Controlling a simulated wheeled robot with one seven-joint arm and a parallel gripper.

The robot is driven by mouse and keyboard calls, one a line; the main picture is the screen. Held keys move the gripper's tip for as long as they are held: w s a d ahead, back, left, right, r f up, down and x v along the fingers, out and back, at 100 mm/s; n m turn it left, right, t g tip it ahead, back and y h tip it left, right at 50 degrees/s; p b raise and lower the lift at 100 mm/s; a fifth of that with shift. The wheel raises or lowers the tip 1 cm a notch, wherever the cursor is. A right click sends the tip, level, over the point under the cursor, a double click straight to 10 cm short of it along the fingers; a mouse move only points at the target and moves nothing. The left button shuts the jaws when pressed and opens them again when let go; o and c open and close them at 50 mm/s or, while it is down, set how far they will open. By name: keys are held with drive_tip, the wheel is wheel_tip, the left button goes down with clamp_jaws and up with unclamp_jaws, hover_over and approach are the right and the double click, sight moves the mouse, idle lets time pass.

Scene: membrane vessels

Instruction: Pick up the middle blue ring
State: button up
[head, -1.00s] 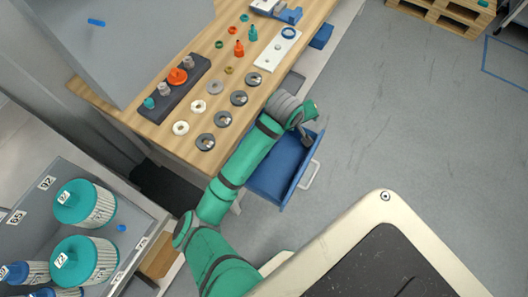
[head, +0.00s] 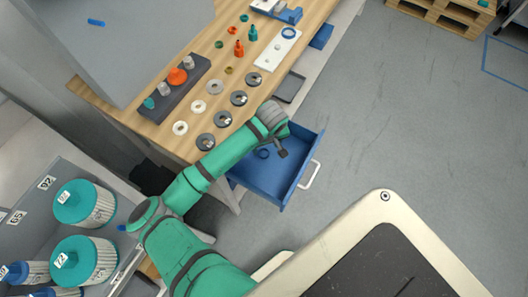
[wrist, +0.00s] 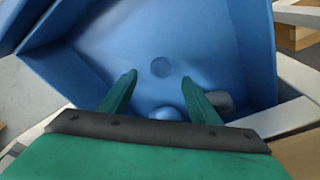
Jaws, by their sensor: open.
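A small dark-blue ring (head: 263,154) lies on the floor of the open blue drawer (head: 268,183). Another blue ring (head: 288,33) sits on the white plate on the bench. A rounded blue shape (wrist: 166,113) shows nearer, between the finger bases. In the head view my fingers are mostly hidden by the wrist.
The wooden bench above holds several grey and white rings, a dark rack (head: 173,101) and the white plate (head: 278,50). A grey tray (head: 290,87) is beside the bench. Open floor lies right.

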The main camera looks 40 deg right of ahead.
sight(264, 153)
drive_tip(key=shift+w+f, duration=0.2)
drive_tip(key=shift+f, duration=1.1)
drive_tip(key=shift+w+f, duration=0.2)
drive_tip(key=shift+f, duration=1.05)
drive_tip(key=c, duration=1.1)
